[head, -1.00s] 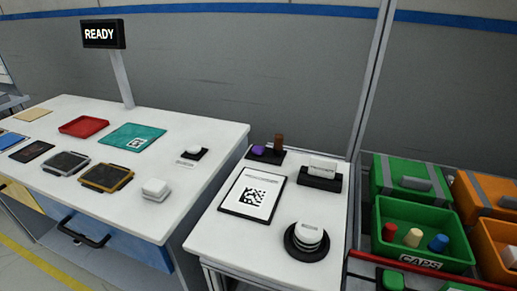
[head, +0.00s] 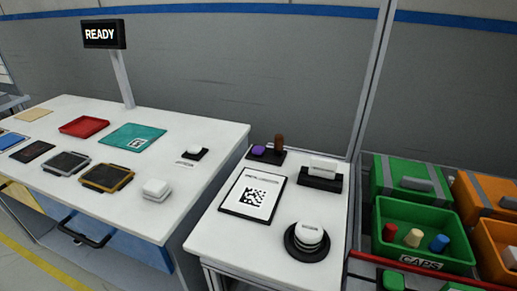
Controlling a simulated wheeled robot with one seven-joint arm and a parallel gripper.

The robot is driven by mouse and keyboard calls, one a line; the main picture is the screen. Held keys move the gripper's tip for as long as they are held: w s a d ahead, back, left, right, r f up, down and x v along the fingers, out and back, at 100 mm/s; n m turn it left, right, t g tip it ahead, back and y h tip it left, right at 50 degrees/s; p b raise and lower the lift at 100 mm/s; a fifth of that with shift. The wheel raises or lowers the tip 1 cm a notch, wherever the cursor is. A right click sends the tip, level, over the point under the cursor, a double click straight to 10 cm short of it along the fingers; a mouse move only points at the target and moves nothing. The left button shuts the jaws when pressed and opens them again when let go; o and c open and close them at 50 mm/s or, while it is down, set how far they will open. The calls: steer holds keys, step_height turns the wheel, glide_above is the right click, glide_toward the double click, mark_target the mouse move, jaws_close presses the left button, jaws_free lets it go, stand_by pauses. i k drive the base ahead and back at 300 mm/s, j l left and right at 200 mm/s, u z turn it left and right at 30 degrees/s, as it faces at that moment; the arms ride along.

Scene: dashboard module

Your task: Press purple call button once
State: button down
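The purple call button (head: 258,150) is a small rounded purple cap on a dark base (head: 270,158). It sits at the back left corner of the small white table (head: 215,243). A brown upright peg (head: 279,142) stands on the same base, just right of the button. My gripper is not in the head view, so its distance from the button does not show.
The small table also holds a framed code sheet (head: 253,196), a white block in a black holder (head: 321,173) and a round white device on a black ring (head: 307,240). A larger white table (head: 120,210) stands left, with a READY sign (head: 104,34). Green bins (head: 424,226) stand right.

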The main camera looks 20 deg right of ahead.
mark_target(257, 150)
steer(key=i+j+z, duration=0.1)
steer(key=z, duration=0.65)
steer(key=j+z, duration=0.45)
steer(key=j, duration=0.4)
steer(key=j+z, duration=0.45)
steer(key=j, duration=0.45)
steer(key=k+j, duration=0.1)
steer(key=j, duration=0.6)
steer(key=k+j, duration=0.1)
steer(key=j, duration=0.55)
steer(key=i+z, duration=0.05)
